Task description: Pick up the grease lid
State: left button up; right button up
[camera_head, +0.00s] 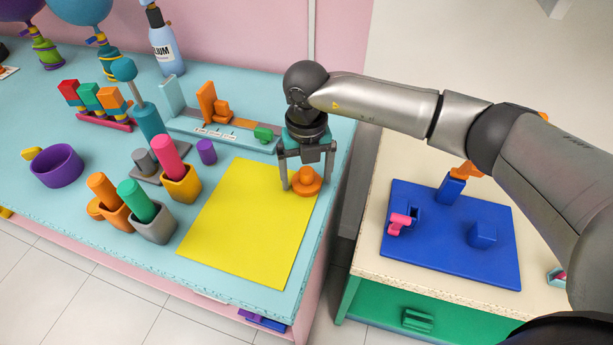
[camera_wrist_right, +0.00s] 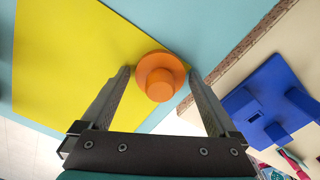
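An orange round lid with a knob on top, which I take as the grease lid (camera_head: 306,182), lies at the upper right corner of the yellow mat (camera_head: 245,222). In the right wrist view the lid (camera_wrist_right: 160,75) sits near the middle, between my fingertips. My right gripper (camera_head: 305,176) is open above the lid, one finger on each side. In the wrist view its fingertips (camera_wrist_right: 160,71) are close to the lid's rim; I cannot tell whether they touch it. My left gripper is not in view.
Orange, grey and yellow cups (camera_head: 180,183) with coloured cylinders stand left of the mat. A rack with coloured blocks (camera_head: 235,125) lies behind it. The table's right edge is close to the lid. A second table with a blue board (camera_head: 450,245) stands to the right across a gap.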

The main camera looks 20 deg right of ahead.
jog(key=c, duration=1.1)
jog(key=shift+r, duration=0.1)
